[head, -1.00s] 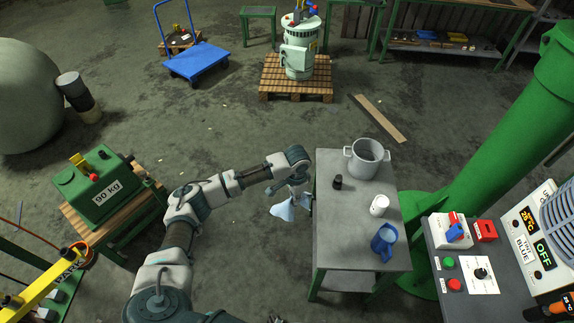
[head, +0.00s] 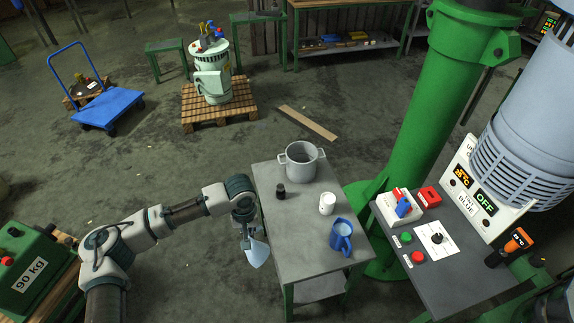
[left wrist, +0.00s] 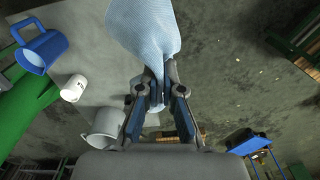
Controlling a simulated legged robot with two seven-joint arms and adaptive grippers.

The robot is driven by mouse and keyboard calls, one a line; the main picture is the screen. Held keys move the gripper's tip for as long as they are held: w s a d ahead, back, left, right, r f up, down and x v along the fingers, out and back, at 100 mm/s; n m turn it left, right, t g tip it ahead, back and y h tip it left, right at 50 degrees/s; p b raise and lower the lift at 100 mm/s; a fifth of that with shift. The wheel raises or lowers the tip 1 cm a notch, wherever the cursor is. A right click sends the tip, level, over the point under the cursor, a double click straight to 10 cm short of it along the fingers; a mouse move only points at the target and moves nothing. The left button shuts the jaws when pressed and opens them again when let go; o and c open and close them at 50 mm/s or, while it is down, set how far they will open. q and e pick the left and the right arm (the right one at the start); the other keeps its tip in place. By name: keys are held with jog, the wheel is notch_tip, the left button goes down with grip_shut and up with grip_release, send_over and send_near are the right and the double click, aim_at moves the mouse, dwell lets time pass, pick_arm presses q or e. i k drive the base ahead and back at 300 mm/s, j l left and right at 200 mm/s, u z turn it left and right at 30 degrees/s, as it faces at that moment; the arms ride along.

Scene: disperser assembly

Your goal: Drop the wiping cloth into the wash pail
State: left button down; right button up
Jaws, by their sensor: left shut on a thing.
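The wiping cloth (head: 257,252) is pale blue and hangs from my left gripper (head: 247,233), beside the left edge of the grey table in the head view. In the left wrist view the cloth (left wrist: 146,28) is pinched between the fingers of my left gripper (left wrist: 160,92). The wash pail, a grey two-handled pot (head: 302,165), stands upright on the far end of the table. It also shows in the left wrist view (left wrist: 103,126), partly behind the gripper. The gripper is apart from the pail, on its near left side. My right gripper is not in view.
On the grey table (head: 305,238) stand a small black container (head: 281,191), a white cup (head: 327,204) and a blue jug (head: 341,237). A control bench (head: 455,275) and a green column (head: 430,110) stand to the right. Open floor lies left of the table.

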aim_at(300, 163)
jog(key=i+j+u, duration=0.25)
jog(key=j+u, duration=0.2)
jog(key=i+j+u, duration=0.3)
jog(key=j+u, duration=0.2)
jog(key=i+j+z, duration=0.15)
jog(key=i, duration=0.15)
jog(key=i+j+z, duration=0.15)
jog(key=i, duration=0.2)
jog(key=i+z, duration=0.15)
jog(key=z, duration=0.25)
jog(key=i+z, duration=0.15)
jog(key=z, duration=0.25)
jog(key=i+j+z, duration=0.1)
jog(key=z, duration=0.35)
jog(key=i+j+z, duration=0.15)
jog(key=z, duration=0.25)
jog(key=i+j+z, duration=0.1)
jog(key=z, duration=0.3)
jog(key=i+j+z, duration=0.15)
jog(key=z, duration=0.3)
jog(key=i+j+z, duration=0.1)
jog(key=z, duration=0.3)
jog(key=j+z, duration=0.3)
jog(key=z, duration=0.15)
jog(key=i+j+z, duration=0.1)
jog(key=j+z, duration=0.3)
